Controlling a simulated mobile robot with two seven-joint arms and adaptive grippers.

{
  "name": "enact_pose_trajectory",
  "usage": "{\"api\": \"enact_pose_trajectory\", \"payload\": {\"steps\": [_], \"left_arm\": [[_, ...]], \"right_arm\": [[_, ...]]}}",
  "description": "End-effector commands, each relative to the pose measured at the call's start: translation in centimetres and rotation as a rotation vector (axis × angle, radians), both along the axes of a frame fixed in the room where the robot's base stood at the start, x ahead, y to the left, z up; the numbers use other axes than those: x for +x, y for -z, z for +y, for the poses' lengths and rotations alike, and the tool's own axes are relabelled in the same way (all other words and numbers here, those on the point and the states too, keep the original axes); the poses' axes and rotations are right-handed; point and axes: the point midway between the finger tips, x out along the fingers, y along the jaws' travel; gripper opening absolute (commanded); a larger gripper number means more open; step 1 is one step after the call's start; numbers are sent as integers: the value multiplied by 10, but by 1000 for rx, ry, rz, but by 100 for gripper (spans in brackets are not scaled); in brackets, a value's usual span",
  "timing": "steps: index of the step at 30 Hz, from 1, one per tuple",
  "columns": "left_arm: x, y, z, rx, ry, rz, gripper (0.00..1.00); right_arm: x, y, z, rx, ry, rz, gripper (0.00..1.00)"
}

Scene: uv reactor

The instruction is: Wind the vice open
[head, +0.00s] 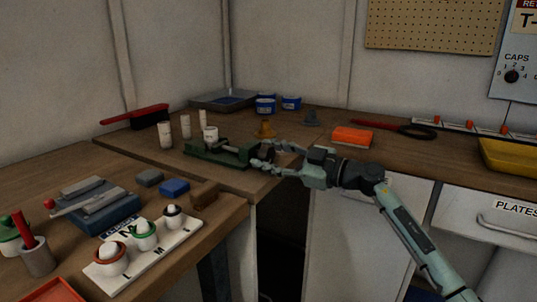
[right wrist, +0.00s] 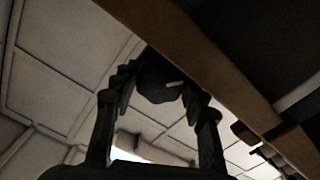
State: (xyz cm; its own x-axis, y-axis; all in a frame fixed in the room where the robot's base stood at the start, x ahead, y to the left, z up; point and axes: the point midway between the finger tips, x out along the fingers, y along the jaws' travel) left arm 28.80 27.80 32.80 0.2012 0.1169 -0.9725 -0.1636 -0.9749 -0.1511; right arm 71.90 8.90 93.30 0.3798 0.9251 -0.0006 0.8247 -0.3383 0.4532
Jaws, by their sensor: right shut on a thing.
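The green vice (head: 218,154) sits on the wooden bench near its front corner. A white cylinder (head: 210,132) stands at its jaws; I cannot tell whether the jaws touch it. My right gripper (head: 262,157) reaches in from the right and is at the vice's right end, where the handle is mostly hidden by the fingers. In the right wrist view the fingers (right wrist: 160,90) are shut on a dark round part (right wrist: 157,82), which looks like the vice handle, with a small pale bar on it. My left gripper is not in view.
White cylinders (head: 166,135) stand left of the vice. An orange block (head: 352,137) lies to the right. A dark gap (head: 280,235) opens below the bench corner.

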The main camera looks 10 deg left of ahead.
Motion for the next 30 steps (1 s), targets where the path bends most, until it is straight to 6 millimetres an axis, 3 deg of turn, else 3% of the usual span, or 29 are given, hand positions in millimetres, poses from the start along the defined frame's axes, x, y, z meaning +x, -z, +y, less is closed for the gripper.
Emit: {"api": "enact_pose_trajectory", "payload": {"steps": [1,6,17,20,30], "left_arm": [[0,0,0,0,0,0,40],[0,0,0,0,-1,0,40],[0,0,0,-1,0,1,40],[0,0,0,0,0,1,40],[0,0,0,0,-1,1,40]], "right_arm": [[0,0,0,0,-1,1,45],[0,0,0,0,-1,2,65],[-1,1,-5,0,1,2,65],[-6,1,-16,-1,2,1,65],[-33,1,-82,-3,3,2,65]]}}
